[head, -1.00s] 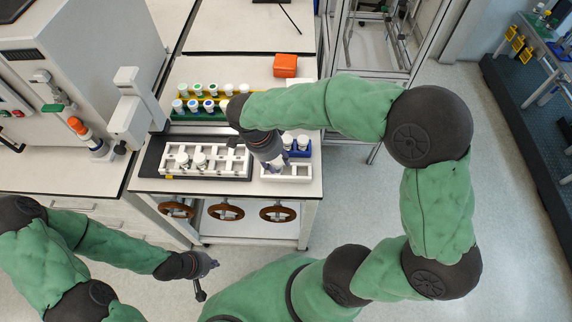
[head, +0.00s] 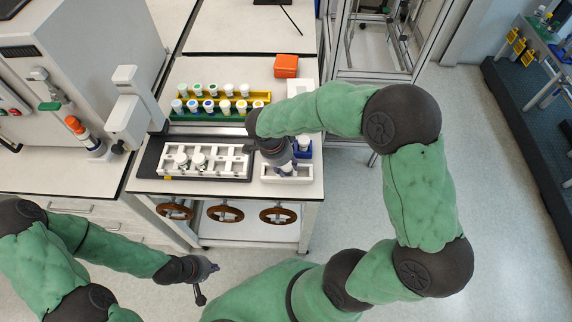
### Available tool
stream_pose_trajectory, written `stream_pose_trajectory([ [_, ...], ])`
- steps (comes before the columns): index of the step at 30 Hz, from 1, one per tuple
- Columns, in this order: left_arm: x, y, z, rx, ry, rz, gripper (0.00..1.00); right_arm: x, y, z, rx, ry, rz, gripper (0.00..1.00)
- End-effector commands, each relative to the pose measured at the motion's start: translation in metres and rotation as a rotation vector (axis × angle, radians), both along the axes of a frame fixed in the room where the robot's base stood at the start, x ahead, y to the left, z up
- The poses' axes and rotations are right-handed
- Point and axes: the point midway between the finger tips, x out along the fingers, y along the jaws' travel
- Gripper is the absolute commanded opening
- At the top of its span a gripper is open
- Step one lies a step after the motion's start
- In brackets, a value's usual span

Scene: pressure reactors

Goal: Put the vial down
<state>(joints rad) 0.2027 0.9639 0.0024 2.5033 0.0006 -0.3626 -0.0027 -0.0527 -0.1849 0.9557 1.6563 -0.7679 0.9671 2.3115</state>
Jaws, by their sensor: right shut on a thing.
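My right gripper (head: 284,167) points down over the small white rack (head: 306,177) at the front right of the table. Its fingers are mostly hidden by the wrist, and the vial in it can hardly be made out. I cannot tell whether the vial touches the rack. My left gripper (head: 207,268) hangs empty in front of the table, low and away from the racks; its finger opening is too small to tell.
A white rack (head: 216,175) with two white-capped vials stands left of the small rack. Behind are yellow and green racks (head: 180,117) of capped vials, a blue holder (head: 303,155) and an orange box (head: 286,65). A large white machine (head: 75,70) stands left.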

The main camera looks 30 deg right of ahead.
Motion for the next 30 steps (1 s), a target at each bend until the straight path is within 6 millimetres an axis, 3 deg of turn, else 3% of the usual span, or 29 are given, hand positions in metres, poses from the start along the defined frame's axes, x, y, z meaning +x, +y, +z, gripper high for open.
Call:
stream_pose_trajectory([
  [6,0.0,0.0,-0.005,0.0,0.0,0.0,0.0,0.0,0.0,-0.004,0.0,0.0,0.0,0.09],
  [7,0.0,0.0,-0.004,0.0,0.0,0.0,0.0,0.0,0.0,-0.003,0.0,0.0,0.0,0.47],
  [9,0.0,0.0,-0.003,0.0,0.0,0.0,0.0,0.0,0.0,-0.002,0.0,0.0,0.0,0.63],
  [23,0.0,0.0,0.002,0.0,0.0,0.0,0.0,0.0,0.001,0.004,0.0,-0.001,0.0,0.63],
  [30,0.0,0.0,0.011,0.0,0.0,0.0,0.0,0.003,0.012,0.047,-0.001,-0.005,0.002,0.63],
])
